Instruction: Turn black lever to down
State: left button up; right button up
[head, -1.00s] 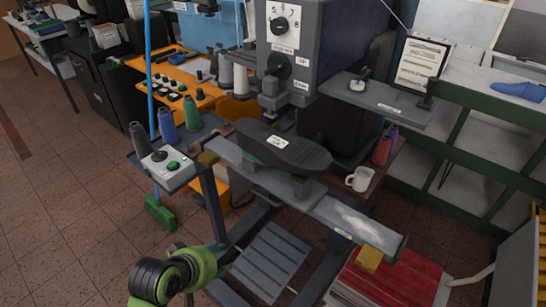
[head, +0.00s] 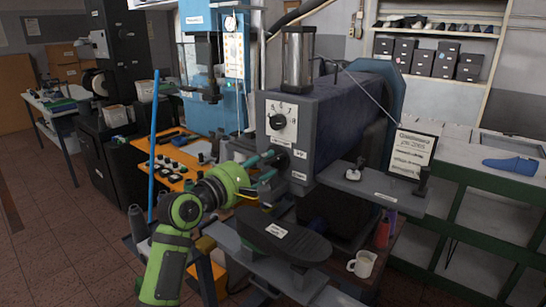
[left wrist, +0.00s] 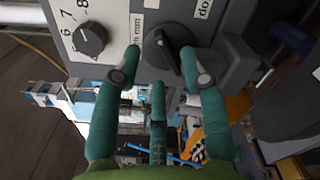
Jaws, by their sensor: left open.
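The black lever (head: 283,156) is a round black knob with a raised ridge on the front of the grey machine. It shows more clearly in the left wrist view (left wrist: 171,48), its ridge slanting a little. Small white labels (head: 299,175) sit beside it. My left gripper (head: 268,168) is open in front of the lever. In the left wrist view its green fingers (left wrist: 160,60) reach up on both sides of the knob, with a third finger below. I cannot tell whether they touch it. The fingers partly hide the lever in the head view. My right gripper is not in view.
A numbered dial (head: 283,121) sits above the lever on the same panel. Below the arm a dark shoe-shaped sole (head: 284,236) lies on a grey beam. A white mug (head: 362,264) and a sign (head: 412,153) stand to the right. An orange bench (head: 170,160) is behind the arm.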

aim_at(275, 158)
pick_arm(q)
jog(key=shift+p+x, duration=0.55)
jog(key=shift+x, duration=1.7)
grip_shut()
